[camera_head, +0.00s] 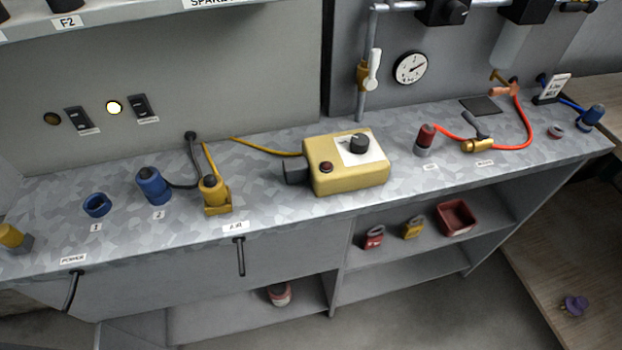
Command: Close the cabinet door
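The grey workbench cabinet (290,255) runs along the wall under a mottled metal top. A flat grey front panel (170,280) spans its left part, with a dark vertical handle (240,256) near its right side. A second dark handle (72,290) is at the far left. Below the panel and to the right, the compartments stand open with shelves showing. I cannot tell which part is the cabinet door, or how far any door is open. A grey piece at the lower left is partly cut off. Neither of my grippers is in view.
A yellow control box (345,163), a yellow fitting (213,193), a blue connector (153,186) and a red hose (522,120) lie on the top. A red bin (456,217) sits on the shelf. A wooden surface (565,255) stands at right. The floor in front looks clear.

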